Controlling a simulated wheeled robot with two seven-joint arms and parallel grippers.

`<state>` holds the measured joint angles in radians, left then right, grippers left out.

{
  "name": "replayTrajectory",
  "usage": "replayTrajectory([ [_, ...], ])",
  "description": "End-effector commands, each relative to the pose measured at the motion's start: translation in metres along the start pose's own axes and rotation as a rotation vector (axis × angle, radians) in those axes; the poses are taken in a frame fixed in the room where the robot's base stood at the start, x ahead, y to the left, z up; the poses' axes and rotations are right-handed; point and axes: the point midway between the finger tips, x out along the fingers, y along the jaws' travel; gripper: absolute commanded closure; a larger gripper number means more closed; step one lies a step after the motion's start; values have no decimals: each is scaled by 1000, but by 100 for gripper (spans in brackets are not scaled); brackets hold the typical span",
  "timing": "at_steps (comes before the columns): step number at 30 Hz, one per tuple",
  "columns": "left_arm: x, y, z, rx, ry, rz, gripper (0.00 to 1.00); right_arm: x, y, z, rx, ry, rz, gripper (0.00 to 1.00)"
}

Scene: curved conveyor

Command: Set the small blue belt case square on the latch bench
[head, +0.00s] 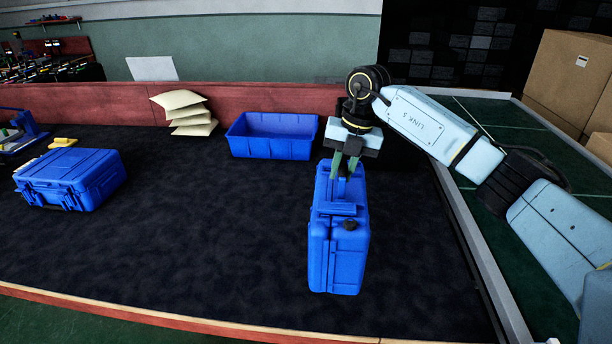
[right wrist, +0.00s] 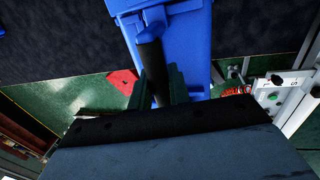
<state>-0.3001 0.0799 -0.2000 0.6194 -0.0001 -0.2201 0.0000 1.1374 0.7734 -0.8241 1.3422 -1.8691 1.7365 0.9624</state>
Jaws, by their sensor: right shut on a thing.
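A blue hard case (head: 338,246) hangs upright, narrow side toward me, right of the middle in the head view. My right gripper (head: 346,170) is at its top and shut on its dark handle. The right wrist view shows the case (right wrist: 190,38) and the black handle (right wrist: 151,58) between the fingers. I cannot tell whether the case's bottom touches the dark surface. A second blue case (head: 72,180) lies flat at the left. I cannot tell for sure which surface is the latch bench. My left gripper is not in view.
An empty blue bin (head: 272,136) and stacked cream pouches (head: 186,112) stand along the red back wall. A green surface with a pale rail (head: 468,238) lies at the right, with cardboard boxes (head: 568,80) beyond. The dark surface (head: 215,225) is clear between the cases.

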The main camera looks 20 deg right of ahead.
Motion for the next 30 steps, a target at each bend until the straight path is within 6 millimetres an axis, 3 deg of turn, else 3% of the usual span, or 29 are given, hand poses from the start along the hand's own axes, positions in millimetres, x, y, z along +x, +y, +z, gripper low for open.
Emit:
replayTrajectory([
  [9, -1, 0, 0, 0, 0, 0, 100, 46, -9, 0, -1, -1, 3, 100],
  [17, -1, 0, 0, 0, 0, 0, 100, 62, -12, 0, -2, -1, 3, 100],
  [24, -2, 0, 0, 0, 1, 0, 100, 89, -17, 0, -2, -2, 3, 100],
  [30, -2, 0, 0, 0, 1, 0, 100, 90, -17, 1, -3, -3, 4, 100],
])
